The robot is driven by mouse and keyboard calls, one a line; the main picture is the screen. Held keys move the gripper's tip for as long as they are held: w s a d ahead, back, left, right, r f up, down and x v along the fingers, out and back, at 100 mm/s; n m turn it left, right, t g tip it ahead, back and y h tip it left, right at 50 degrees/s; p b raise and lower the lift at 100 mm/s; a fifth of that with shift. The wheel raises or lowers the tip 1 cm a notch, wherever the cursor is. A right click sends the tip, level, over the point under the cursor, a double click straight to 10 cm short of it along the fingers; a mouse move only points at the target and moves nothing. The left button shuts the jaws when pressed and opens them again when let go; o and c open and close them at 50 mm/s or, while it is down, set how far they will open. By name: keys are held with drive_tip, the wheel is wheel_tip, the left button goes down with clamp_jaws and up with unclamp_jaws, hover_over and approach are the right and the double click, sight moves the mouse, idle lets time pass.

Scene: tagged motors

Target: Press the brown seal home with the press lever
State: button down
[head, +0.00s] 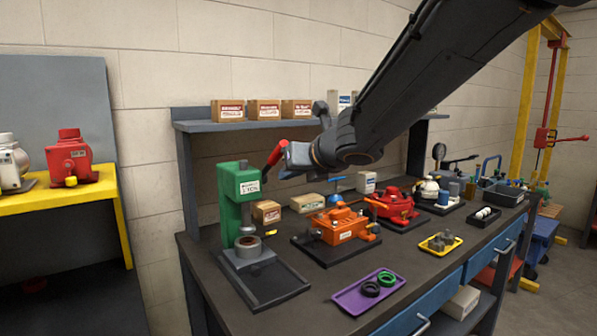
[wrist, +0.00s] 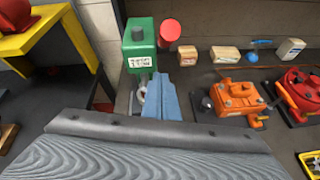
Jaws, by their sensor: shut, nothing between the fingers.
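The green arbor press (head: 238,200) stands at the left end of the bench; it also shows in the wrist view (wrist: 138,48). Its lever has a red grip (head: 277,153) angled up to the right, seen end-on in the wrist view (wrist: 169,30). A grey round housing (head: 248,252) sits under the ram, with a brownish ring, seemingly the brown seal (head: 247,241), at its top; how deep it sits I cannot tell. My gripper (head: 287,161) is shut and empty, close beside the grip; contact is unclear. Its blue-grey fingers show in the wrist view (wrist: 167,98).
A purple tray (head: 350,299) holds a black and a green ring. An orange motor (head: 340,228) and a red motor (head: 396,206) stand right of the press. Small boxes (head: 306,203) stand behind. A shelf (head: 245,125) runs above the bench's back.

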drive_tip(key=shift+w+a+r+p, duration=0.2)
drive_tip(key=shift+w+r+p, duration=0.4)
drive_tip(key=shift+r+p, duration=0.15)
drive_tip(key=shift+w+a+r+p, duration=0.2)
drive_tip(key=shift+w+r+p, duration=0.4)
drive_tip(key=shift+r, duration=0.2)
